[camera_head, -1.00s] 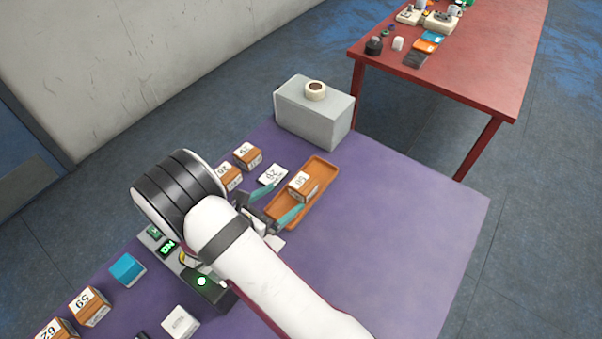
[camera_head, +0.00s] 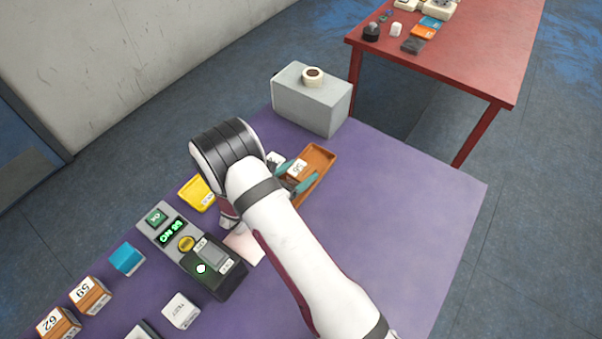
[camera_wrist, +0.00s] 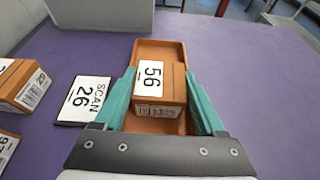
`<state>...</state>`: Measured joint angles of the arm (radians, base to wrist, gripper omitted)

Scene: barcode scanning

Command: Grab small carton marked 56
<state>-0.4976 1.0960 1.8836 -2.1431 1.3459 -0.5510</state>
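The small carton marked 56 (camera_wrist: 159,90) is brown with a white label on top and sits in the orange-brown tray (camera_wrist: 157,47). In the head view the carton (camera_head: 297,168) shows between my fingers, in the tray (camera_head: 318,153). My gripper (camera_wrist: 160,76) is open, with one teal finger on each side of the carton. Narrow gaps seem to show between fingers and carton, so I see no firm grip. In the head view my gripper (camera_head: 304,170) is partly hidden by my arm.
A white card reading SCAN 26 (camera_wrist: 88,100) lies left of the tray, with a carton (camera_wrist: 25,84) beyond it. A grey box (camera_head: 313,98) stands behind the tray. The purple table's right side is clear.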

